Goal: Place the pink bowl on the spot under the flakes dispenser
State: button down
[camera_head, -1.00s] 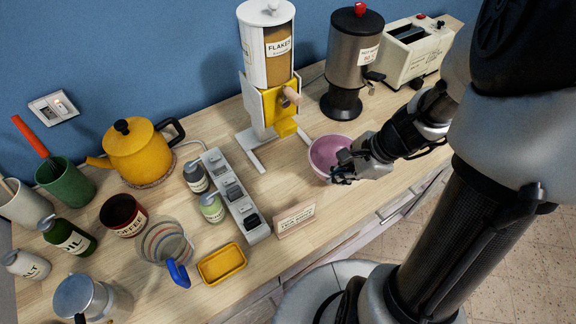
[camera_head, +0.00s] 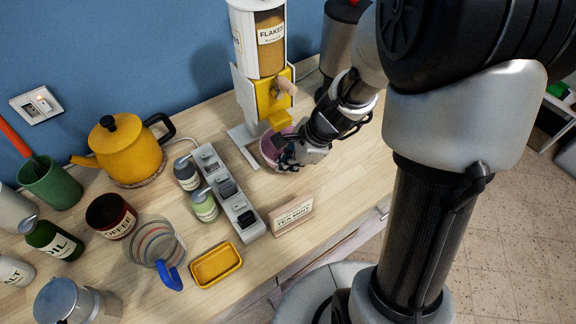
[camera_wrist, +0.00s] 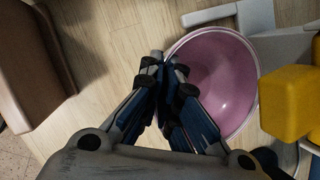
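The pink bowl (camera_head: 268,151) is at the front of the flakes dispenser (camera_head: 260,50), by its yellow spout, partly hidden by my gripper. In the wrist view the bowl (camera_wrist: 222,75) looks upright and empty, with the yellow spout (camera_wrist: 288,100) just right of its rim. My gripper (camera_head: 287,160) is at the bowl's near side. In the wrist view its fingers (camera_wrist: 166,72) are closed together on the bowl's left rim. I cannot tell whether the bowl touches the counter.
A dark dispenser (camera_head: 338,45) stands right of the flakes dispenser, partly behind my arm. A wooden tea-mint sign (camera_head: 292,215) stands in front, and a grey power strip (camera_head: 228,195) lies to the left. Bare counter (camera_head: 262,188) lies between them.

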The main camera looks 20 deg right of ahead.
jog(key=shift+r, duration=0.15)
jog(key=c, duration=2.3)
grip_release()
jog(key=shift+f, duration=0.2)
jog(key=o, duration=0.5)
jog(key=shift+d+r+p, duration=0.1)
jog(key=shift+r+p, duration=0.25)
jog(key=shift+r, duration=0.2)
jog(key=p+v, duration=0.5)
jog(key=v, duration=0.6)
jog(key=s+a+r+n+t+h, duration=0.1)
jog(key=s+a+r+n+h, duration=0.2)
jog(key=s+r+n, duration=1)
jog(key=s+n+h, duration=0.1)
jog(key=s+n, duration=0.2)
jog(key=n, duration=0.4)
jog(key=shift+r+t, duration=0.2)
jog(key=shift+t, duration=0.1)
